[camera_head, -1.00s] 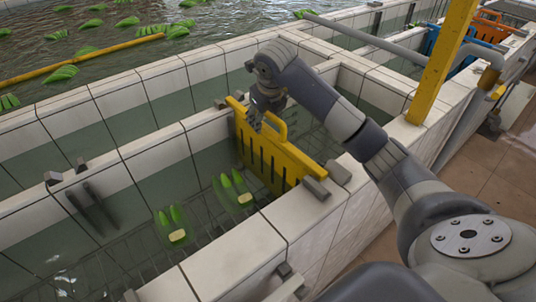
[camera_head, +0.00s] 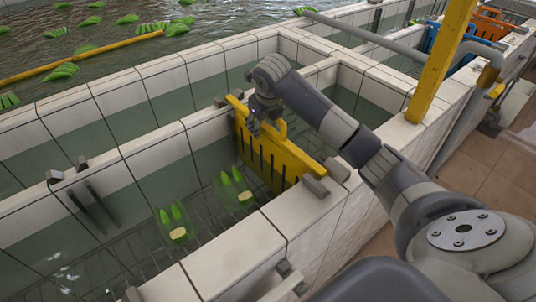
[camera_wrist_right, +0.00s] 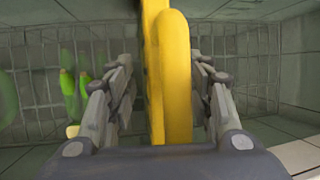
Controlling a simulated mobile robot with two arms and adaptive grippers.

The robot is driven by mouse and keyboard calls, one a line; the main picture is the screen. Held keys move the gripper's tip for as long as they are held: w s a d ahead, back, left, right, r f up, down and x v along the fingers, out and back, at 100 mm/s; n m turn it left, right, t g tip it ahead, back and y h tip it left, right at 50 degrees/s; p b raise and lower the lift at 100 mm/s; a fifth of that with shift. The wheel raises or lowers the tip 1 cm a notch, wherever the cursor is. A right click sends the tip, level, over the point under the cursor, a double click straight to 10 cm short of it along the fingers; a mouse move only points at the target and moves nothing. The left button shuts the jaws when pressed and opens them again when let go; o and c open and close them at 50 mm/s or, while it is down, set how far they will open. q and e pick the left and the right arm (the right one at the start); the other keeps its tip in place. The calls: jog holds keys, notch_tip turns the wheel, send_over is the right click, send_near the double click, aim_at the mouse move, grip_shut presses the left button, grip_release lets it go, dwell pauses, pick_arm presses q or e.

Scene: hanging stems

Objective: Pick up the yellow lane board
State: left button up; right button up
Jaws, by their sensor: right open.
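The yellow lane board (camera_head: 275,160) stands upright across the tiled channel, its ends at the grey brackets on the two walls. It has vertical slots and a handle loop on its top edge. My right gripper (camera_head: 258,125) is at the top of the board, by the handle. In the right wrist view the yellow board (camera_wrist_right: 172,80) runs between the two open fingers of my right gripper (camera_wrist_right: 165,95), with a gap on each side. The gripper hides part of the handle in the head view. My left gripper is not in view.
Two green banana bunches (camera_head: 175,226) (camera_head: 233,189) lie in the channel left of the board. Tiled walls (camera_head: 310,208) edge the channel. A yellow post (camera_head: 440,62) and a grey pipe (camera_head: 365,37) stand at the right. Blue (camera_head: 452,46) and orange (camera_head: 490,26) boards are farther back.

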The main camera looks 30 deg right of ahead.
grip_shut()
jog(key=shift+r, duration=0.2)
dwell(0.4)
